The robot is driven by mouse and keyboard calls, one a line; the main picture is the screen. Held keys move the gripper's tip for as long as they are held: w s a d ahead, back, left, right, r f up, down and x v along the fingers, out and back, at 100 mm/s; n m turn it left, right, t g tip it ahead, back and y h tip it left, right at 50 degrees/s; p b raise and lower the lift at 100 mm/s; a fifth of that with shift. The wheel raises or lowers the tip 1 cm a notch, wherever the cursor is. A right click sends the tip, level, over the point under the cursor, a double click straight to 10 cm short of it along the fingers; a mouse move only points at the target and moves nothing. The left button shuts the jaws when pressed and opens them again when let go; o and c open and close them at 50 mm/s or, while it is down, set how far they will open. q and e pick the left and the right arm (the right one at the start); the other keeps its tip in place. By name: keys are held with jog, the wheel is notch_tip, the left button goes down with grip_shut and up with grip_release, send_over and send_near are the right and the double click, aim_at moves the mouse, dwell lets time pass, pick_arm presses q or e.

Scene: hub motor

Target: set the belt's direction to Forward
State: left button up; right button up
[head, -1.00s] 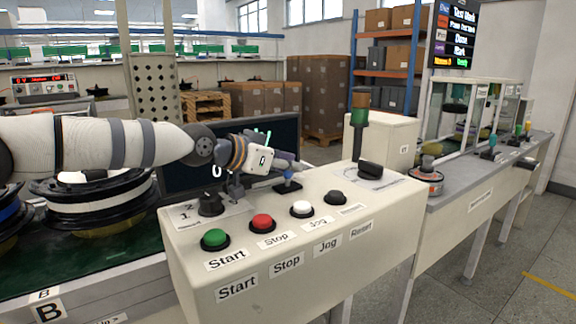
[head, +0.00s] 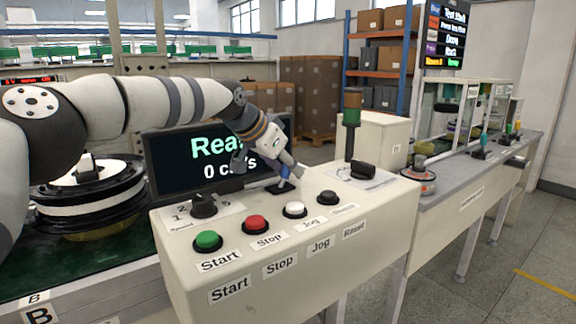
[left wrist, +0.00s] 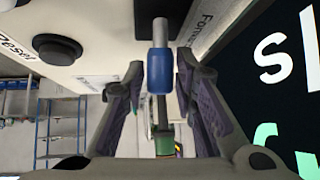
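The direction switch is a small lever with a blue handle (head: 284,177) on a dark base at the back of the cream control box (head: 285,253). The left wrist view shows its blue handle (left wrist: 160,78) and metal shaft, with a partly visible label beginning "Forwa" (left wrist: 213,22) beside it. My left gripper (head: 287,172) comes down at the lever from the upper left. In the left wrist view its fingers (left wrist: 162,100) are apart, one on each side of the blue handle, with gaps visible. The fingertips partly hide the lever in the head view. My right gripper is not in view.
The box carries a green Start button (head: 207,241), red Stop (head: 255,224), white Jog (head: 295,209), black Reset (head: 327,197), and a black speed knob (head: 203,204). A monitor (head: 190,160) stands behind.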

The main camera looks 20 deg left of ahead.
pick_arm(q)
jog(key=v, duration=1.2)
jog(key=shift+w, duration=0.1)
